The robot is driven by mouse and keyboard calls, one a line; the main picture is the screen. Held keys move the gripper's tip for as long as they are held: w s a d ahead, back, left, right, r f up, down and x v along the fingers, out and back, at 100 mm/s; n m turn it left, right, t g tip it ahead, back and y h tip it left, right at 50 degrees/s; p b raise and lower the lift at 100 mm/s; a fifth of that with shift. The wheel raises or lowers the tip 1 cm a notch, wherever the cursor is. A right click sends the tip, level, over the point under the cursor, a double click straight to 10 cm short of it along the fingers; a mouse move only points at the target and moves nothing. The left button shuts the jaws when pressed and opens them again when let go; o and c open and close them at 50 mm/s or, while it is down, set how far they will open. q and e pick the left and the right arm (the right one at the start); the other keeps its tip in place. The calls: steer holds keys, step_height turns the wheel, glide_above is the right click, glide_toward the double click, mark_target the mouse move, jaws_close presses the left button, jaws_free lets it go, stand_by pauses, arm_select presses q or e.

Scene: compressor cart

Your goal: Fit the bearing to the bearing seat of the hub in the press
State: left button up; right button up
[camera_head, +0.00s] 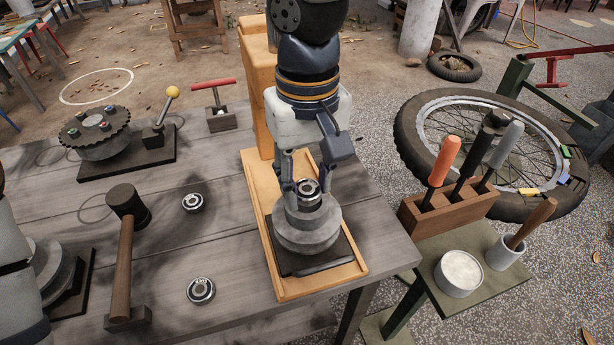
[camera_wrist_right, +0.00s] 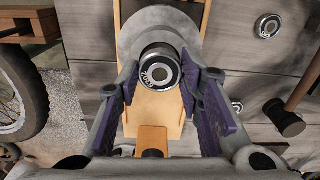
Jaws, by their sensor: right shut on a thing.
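My right gripper (camera_head: 308,186) points down over the hub, its two fingers on either side of a steel bearing (camera_head: 308,198) with a dark seal ring. In the right wrist view the bearing (camera_wrist_right: 160,70) sits between the purple finger pads. The grey stepped hub (camera_head: 306,237) stands on a black plate in a wooden frame, below the bearing. The bearing is over the hub's middle; I cannot tell whether it touches or sits in the seat, which is hidden. My left gripper is out of view; only part of that arm shows at the left edge.
Two loose bearings (camera_head: 192,203) (camera_head: 201,290) lie on the table left of the frame (camera_head: 273,255). A wooden upright (camera_head: 257,95) stands behind. A tool block (camera_head: 445,207) and white tin (camera_head: 460,274) stand at the right.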

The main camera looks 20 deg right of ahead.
steer(key=shift+f, duration=0.75)
stand_by(0.4)
steer(key=o, duration=1.7)
steer(key=shift+r, duration=3.5)
step_height(320, 180, up, 12)
